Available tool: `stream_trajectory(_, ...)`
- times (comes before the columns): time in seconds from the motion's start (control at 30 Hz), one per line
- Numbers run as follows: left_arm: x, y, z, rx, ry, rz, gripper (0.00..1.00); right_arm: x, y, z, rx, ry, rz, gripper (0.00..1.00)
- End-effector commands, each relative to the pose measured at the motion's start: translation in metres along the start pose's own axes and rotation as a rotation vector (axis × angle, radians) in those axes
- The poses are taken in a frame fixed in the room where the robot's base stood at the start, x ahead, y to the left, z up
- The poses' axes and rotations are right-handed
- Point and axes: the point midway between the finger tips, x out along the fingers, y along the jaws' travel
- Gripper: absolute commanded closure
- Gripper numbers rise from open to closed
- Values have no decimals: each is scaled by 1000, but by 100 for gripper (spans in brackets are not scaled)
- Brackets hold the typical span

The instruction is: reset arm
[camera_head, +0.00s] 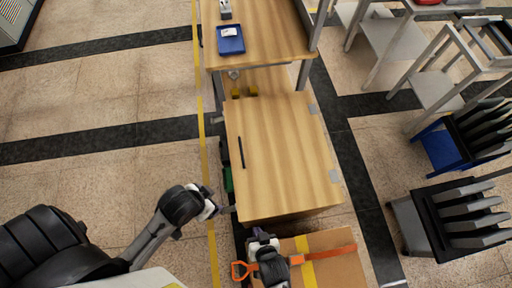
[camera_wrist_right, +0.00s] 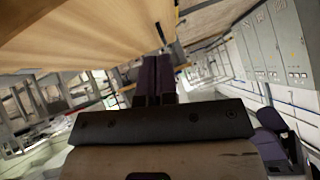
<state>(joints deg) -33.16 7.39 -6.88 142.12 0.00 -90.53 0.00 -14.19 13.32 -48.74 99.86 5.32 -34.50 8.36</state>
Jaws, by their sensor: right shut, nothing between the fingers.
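My right gripper (camera_head: 258,234) is at the bottom of the head view, just in front of the near edge of the wooden cabinet (camera_head: 280,150). Its dark purple fingers (camera_wrist_right: 155,80) are together and empty in the right wrist view, close to a pale wooden surface (camera_wrist_right: 75,55). My left arm comes in from the lower left and ends at the cabinet's left side. Its gripper (camera_head: 227,210) shows only as a small grey piece there, and its fingers are not clear.
A cardboard box (camera_head: 335,272) with yellow tape and an orange-handled tool (camera_head: 325,254) lie beside my right arm. A wooden table (camera_head: 270,40) with a blue tray (camera_head: 230,44) stands beyond. Racks of dark slats (camera_head: 470,215) stand at right. The floor at left is clear.

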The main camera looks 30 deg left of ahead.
Motion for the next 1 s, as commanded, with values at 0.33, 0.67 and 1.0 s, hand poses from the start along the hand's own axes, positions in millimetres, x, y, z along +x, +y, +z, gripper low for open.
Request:
stream_trajectory(0.33, -5, 3, -2, -11, 1, 9, 20, -25, -4, 0, 1, 1, -1, 100)
stream_trajectory(0.67, -5, 4, -2, -13, 0, 11, 20, -26, -4, 4, -16, -23, 3, 100)
stream_trajectory(1.0, -5, 1, -1, -4, -2, 3, 20, -68, 29, 11, -97, -361, 112, 100)
